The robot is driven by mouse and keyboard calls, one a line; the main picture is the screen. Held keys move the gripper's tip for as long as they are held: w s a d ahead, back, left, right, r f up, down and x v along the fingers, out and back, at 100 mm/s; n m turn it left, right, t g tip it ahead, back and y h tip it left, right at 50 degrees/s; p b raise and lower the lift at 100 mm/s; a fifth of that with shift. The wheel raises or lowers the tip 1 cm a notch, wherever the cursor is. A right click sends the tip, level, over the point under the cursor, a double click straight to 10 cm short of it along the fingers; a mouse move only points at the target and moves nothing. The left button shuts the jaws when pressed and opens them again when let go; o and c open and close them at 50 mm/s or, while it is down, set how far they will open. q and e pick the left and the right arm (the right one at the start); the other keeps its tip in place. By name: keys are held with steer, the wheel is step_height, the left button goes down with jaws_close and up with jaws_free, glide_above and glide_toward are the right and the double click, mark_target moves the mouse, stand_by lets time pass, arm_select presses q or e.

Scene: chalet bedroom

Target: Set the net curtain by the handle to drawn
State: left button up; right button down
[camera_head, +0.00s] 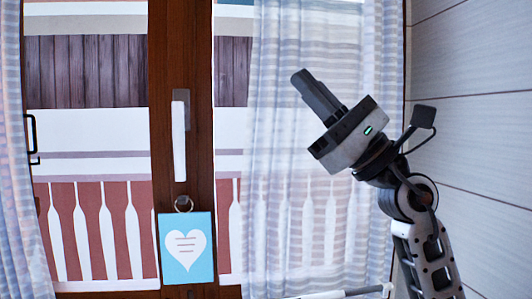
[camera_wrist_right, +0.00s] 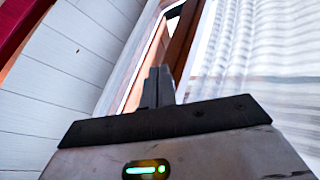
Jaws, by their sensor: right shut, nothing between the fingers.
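The net curtain hangs as a sheer white panel (camera_head: 275,150) with pale stripes, over the right part of the glazed door. A second sheer panel (camera_head: 15,130) hangs at the far left. A small black handle (camera_head: 33,135) shows at the left panel's inner edge. My right gripper (camera_head: 300,76) is raised in front of the right panel, shut and empty, its fingers pointing up and left. In the right wrist view the shut fingers (camera_wrist_right: 159,74) point toward the window frame, with the curtain (camera_wrist_right: 265,50) on the right. My left gripper is out of view.
A brown door post (camera_head: 195,60) carries a white lever (camera_head: 180,140) and a blue heart sign (camera_head: 186,249) on a ring. A pale plank wall (camera_head: 470,110) stands close on the right. A white bar (camera_head: 340,294) shows at the bottom edge.

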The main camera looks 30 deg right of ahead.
steer(key=w+d+f+n+g+h, duration=0.1)
steer(key=w+d+f+n+h, duration=0.4)
steer(key=d+f+h, duration=0.65)
arm_select(q)
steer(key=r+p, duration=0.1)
steer(key=p, duration=0.1)
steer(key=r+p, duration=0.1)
steer(key=p, duration=0.1)
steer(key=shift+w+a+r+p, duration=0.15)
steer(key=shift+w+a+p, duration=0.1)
steer(key=shift+p, duration=0.1)
arm_select(e)
steer(key=shift+h, duration=0.45)
steer(key=w+a, duration=0.6)
steer(key=a, duration=0.1)
steer(key=w+a+r, duration=0.1)
steer(key=w+a, duration=0.2)
steer(key=a, duration=0.1)
steer(key=shift+w+a, duration=0.1)
steer(key=shift+w, duration=0.15)
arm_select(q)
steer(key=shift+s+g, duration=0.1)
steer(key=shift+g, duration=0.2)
